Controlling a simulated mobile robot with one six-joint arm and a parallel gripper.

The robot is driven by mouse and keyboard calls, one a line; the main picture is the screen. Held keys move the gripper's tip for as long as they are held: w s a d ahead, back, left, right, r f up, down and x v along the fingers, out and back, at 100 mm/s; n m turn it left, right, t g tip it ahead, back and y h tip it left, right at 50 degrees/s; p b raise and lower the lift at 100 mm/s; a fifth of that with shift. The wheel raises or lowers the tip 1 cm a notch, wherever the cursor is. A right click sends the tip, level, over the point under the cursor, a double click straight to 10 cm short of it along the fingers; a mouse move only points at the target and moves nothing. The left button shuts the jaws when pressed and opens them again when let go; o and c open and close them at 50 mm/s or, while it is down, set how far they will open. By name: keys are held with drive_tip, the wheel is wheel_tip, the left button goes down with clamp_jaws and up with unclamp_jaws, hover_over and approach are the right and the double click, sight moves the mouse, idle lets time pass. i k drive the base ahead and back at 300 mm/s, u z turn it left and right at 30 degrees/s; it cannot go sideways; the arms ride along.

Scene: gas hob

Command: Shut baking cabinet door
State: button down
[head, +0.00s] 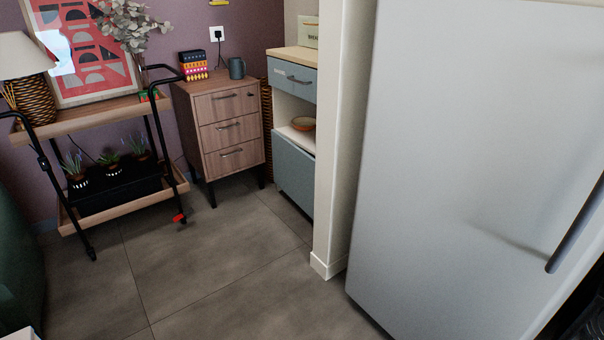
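A cabinet with blue-grey fronts and a pale wooden top (292,54) stands at the back, partly hidden behind a white wall end. I cannot tell if the lower front is fully shut. My gripper is not in view.
A large grey fridge-like door (450,150) with a dark handle (577,225) fills the right. The white wall end (335,150) stands beside it. A wooden drawer unit (226,135) and a trolley (110,115) with plants stand at the back left. The tiled floor (215,265) is clear.

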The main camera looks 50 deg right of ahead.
sight(293, 169)
drive_tip(key=u, duration=0.1)
drive_tip(key=i, duration=1.15)
drive_tip(key=z, duration=0.4)
